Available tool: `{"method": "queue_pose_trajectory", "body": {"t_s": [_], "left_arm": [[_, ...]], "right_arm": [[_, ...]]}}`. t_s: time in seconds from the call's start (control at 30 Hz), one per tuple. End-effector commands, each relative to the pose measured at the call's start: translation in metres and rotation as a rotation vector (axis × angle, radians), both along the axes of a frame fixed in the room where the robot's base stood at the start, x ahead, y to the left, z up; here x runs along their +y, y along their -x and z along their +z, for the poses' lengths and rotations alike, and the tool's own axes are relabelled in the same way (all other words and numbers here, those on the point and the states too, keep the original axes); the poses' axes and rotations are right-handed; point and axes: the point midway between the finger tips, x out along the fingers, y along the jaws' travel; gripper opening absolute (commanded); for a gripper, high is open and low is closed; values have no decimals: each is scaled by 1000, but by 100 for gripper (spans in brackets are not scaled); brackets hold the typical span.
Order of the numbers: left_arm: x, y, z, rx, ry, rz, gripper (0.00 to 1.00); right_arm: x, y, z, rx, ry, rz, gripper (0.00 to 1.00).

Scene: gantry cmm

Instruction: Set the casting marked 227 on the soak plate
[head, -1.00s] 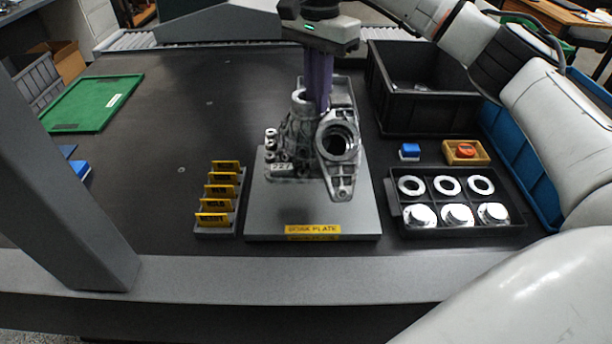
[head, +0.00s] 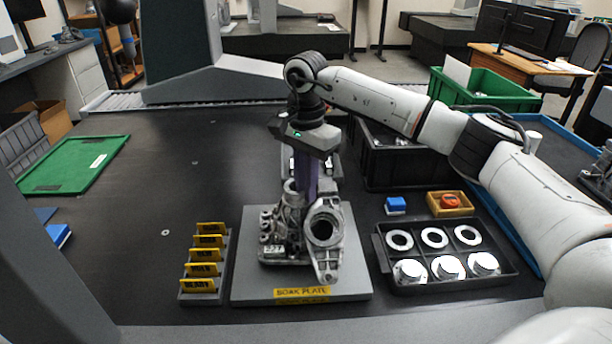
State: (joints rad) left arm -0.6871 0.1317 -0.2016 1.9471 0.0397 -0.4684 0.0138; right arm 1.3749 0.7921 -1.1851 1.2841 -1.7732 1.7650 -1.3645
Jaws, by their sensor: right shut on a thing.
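The casting marked 227 (head: 322,232) is a grey metal housing with a large round bore facing forward. Its 227 label shows at its lower left. My right gripper (head: 305,190), with purple fingers, comes down from above and is shut on the top of the casting. The casting is upright over the soak plate (head: 348,270), a grey slab with a yellow label on its front edge. It is very low over the plate or on it; I cannot tell whether its base touches. My left gripper is not in view.
A rack of yellow tags (head: 205,262) stands left of the plate. A black tray of metal rings and round parts (head: 400,285) lies to its right, with a blue block (head: 396,205) and an orange item in a small wooden box (head: 450,212) behind. A black bin (head: 385,178) stands farther back.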

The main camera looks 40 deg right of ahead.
Motion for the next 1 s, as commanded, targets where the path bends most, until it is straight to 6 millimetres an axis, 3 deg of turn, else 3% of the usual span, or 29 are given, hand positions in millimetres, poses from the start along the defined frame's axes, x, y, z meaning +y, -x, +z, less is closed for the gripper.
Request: {"method": "queue_pose_trajectory", "body": {"t_s": [0.37,0.4,0.5,0.83,1.0], "left_arm": [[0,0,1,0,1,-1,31],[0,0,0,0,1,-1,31],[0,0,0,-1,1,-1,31],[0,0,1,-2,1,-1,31],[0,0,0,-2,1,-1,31]], "right_arm": [[1,-2,-10,-12,-4,0,0],[0,0,-16,-1,1,0,12],[0,0,-16,-1,1,0,29],[0,0,-13,-2,0,0,29],[0,-1,6,-4,0,0,29]]}}
